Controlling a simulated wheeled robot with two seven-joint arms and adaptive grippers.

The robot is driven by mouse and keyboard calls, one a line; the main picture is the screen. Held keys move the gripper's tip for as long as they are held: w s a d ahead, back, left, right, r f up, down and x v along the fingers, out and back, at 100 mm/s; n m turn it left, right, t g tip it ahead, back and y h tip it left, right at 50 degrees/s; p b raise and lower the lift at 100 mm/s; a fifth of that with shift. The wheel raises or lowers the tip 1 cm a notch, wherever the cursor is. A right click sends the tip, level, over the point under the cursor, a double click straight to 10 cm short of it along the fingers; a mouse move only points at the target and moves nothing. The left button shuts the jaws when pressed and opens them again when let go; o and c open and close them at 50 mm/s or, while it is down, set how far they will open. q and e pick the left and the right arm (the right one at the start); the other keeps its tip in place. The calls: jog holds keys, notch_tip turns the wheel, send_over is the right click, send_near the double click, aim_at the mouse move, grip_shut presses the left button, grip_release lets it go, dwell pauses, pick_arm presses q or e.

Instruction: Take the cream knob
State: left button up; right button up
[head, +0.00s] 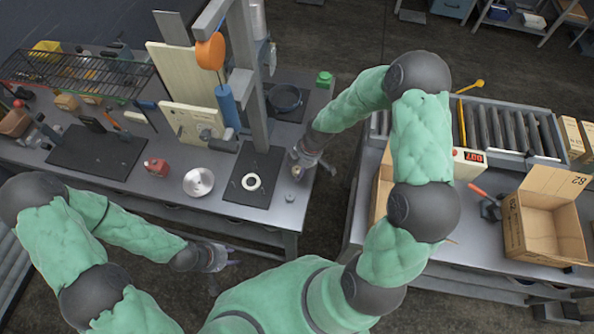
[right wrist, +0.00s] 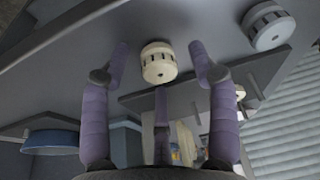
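The cream knob (right wrist: 158,64) is a short ribbed cylinder on the grey bench top (right wrist: 195,50). In the right wrist view it sits between the spread fingers of my right gripper (right wrist: 162,58), with a gap on both sides. In the head view the knob (head: 296,170) is small, at the bench's right end, beside my right gripper (head: 305,163). A paler grey-white knob (right wrist: 268,25) stands to its right in the wrist view; it also shows in the head view (head: 290,198). My left gripper (head: 222,258) is empty, fingers apart, in front of the bench.
A black mat (head: 235,192) with a white ring (head: 251,182) lies left of the knob. A silver dish (head: 198,182) and a dark pan (head: 285,98) are on the bench. A roller conveyor (head: 500,125) and an open cardboard box (head: 545,225) stand at right, across a floor gap.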

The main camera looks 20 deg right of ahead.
jog(key=c, duration=1)
